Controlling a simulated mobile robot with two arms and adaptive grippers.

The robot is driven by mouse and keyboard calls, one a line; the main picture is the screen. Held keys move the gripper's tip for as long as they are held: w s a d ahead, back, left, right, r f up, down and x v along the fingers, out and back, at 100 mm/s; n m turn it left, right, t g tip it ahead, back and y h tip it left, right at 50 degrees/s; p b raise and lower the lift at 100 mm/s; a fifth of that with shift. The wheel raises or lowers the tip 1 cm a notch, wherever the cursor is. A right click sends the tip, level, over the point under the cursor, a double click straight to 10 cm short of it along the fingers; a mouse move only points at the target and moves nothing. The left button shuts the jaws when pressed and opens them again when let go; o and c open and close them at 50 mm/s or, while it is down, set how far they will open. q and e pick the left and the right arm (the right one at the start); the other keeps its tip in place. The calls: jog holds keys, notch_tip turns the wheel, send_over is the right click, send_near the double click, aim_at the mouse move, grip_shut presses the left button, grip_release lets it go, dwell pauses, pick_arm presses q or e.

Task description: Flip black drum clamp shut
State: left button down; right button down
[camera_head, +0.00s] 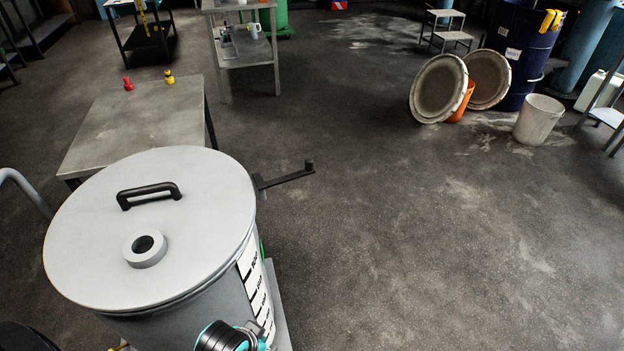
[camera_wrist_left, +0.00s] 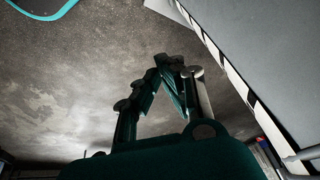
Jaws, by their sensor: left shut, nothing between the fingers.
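A large grey drum (camera_head: 190,322) stands at the lower left in the head view, with a round grey lid (camera_head: 95,235) on it. A black clamp lever (camera_head: 286,178) sticks out to the right from the drum's upper rim, with an upright knob at its end. My left gripper (camera_wrist_left: 168,62) shows in the left wrist view, shut and empty. It is beside a grey wall with a black-and-white scale strip (camera_wrist_left: 235,82), which looks like the drum's side. The clamp is not clearly seen in that view. My right gripper is not in view.
The lid has a black handle (camera_head: 149,195) and a round port (camera_head: 145,248). A grey table (camera_head: 135,130) stands behind the drum. Bare floor (camera_head: 420,240) lies to the right. Leaning round lids (camera_head: 438,88), a white bucket (camera_head: 538,120) and a blue drum (camera_head: 520,50) are at the back right.

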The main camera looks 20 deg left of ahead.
pick_arm(q)
jog(key=w+r+m+t+h, duration=0.1)
jog(key=w+r+m+t, duration=0.6)
jog(key=w, duration=0.5)
jog(key=w+r+m+t+h, duration=0.2)
jog(key=w+r+m+t, duration=0.5)
jog(key=w+r+m, duration=0.3)
jog(key=shift+w+r+b, duration=0.15)
jog(key=shift+w+b, duration=0.15)
jog(key=shift+w, duration=0.9)
jog(key=shift+d, duration=0.1)
jog(key=w+p, duration=0.2)
jog(key=w, duration=1.1)
jog(key=shift+a, duration=0.3)
jog(key=shift+w, duration=0.1)
